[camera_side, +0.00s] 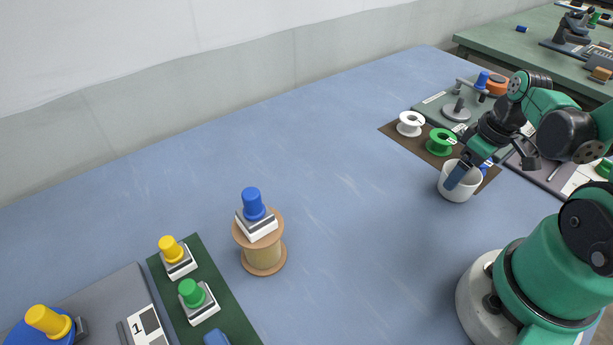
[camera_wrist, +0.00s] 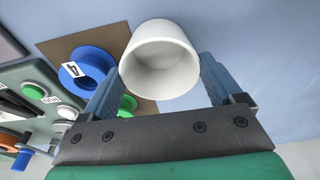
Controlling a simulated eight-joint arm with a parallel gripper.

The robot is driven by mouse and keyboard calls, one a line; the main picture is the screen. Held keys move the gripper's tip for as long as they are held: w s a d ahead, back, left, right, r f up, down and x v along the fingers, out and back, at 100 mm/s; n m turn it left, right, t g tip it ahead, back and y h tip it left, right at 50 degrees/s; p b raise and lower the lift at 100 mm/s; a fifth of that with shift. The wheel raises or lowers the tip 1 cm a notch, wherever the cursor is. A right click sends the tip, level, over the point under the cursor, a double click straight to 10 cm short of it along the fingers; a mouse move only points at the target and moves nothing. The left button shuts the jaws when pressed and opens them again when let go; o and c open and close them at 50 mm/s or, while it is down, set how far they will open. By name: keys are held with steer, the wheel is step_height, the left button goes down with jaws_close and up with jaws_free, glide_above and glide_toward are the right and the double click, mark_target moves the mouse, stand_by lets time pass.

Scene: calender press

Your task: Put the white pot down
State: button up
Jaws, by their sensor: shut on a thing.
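The white pot (camera_side: 463,190) is at the right of the side view, by the near edge of the brown mat. My gripper (camera_side: 466,172) comes down on it from the upper right, with a blue finger across its rim. In the wrist view the pot (camera_wrist: 158,60) sits between my two blue fingers, its open mouth towards the camera and empty inside. My gripper is shut on it. I cannot tell whether its base touches the table.
The brown mat (camera_side: 392,130) holds a white spool (camera_side: 410,124) and a green spool (camera_side: 440,142). A blue spool (camera_wrist: 92,66) also lies on it in the wrist view. A wooden spool (camera_side: 263,255) bearing a blue-knobbed block (camera_side: 256,222) stands farther left. The blue table's middle is clear.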

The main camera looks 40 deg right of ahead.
steer(key=shift+f, duration=0.1)
steer(key=o, duration=1)
steer(key=shift+f, duration=0.1)
steer(key=shift+s+r, duration=0.85)
steer(key=shift+r, duration=5.1)
steer(key=w+a+t, duration=0.5)
steer(key=w+a, duration=0.5)
steer(key=a, duration=0.3)
steer(key=shift+f, duration=0.45)
